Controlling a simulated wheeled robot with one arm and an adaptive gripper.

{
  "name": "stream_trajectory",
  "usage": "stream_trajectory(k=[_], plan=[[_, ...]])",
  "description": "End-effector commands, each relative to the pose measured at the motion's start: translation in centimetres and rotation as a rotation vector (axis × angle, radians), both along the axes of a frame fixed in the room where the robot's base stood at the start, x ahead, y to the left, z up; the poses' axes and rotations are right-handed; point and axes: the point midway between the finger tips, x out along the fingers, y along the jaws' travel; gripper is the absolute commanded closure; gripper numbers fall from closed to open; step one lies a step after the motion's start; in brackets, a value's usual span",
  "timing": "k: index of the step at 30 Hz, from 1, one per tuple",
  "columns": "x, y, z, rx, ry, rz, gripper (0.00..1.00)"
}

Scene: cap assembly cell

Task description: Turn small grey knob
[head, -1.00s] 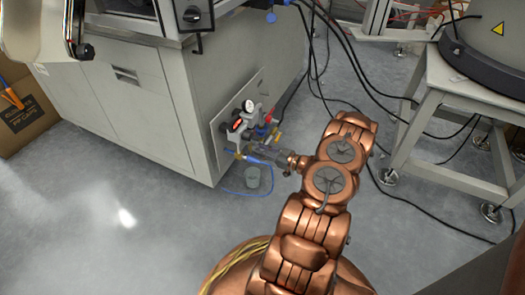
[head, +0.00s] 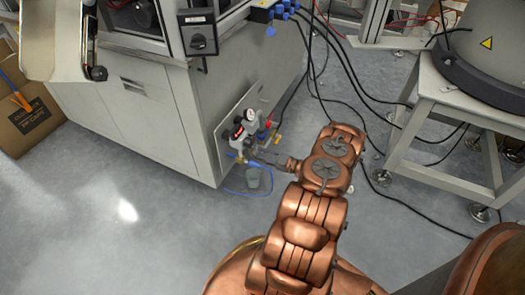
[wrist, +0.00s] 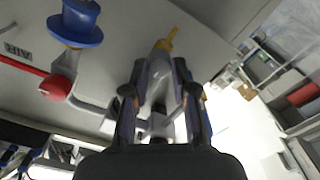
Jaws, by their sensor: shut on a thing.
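The small grey knob (wrist: 158,82) appears between my two fingers in the wrist view, with the fingers against its sides. My gripper (wrist: 160,72) is shut on it. A yellow part (wrist: 165,42) shows just beyond the fingertips. In the head view, my gripper (head: 262,157) reaches in from the right to the low valve panel (head: 226,127) on the cabinet's side. The knob itself is too small and covered to make out there.
A round gauge (head: 250,115) and red and blue fittings crowd the panel. In the wrist view, a blue knob (wrist: 76,22) and a red part (wrist: 55,87) lie left of my fingers. Black cables cross the floor at right.

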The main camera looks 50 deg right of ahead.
Motion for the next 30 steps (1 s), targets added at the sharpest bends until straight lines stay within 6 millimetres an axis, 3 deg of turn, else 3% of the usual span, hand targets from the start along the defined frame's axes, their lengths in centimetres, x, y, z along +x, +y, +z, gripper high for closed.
stream_trajectory(k=[17,18,24,30], plan=[[-0.04,0.10,-0.07,-0.034,-0.011,0.001,1.00],[-0.04,0.10,-0.07,-0.034,-0.011,0.001,0.71],[-0.03,0.07,-0.07,-0.035,-0.010,0.001,0.50],[-0.02,0.04,-0.05,-0.034,-0.010,0.000,0.49]])
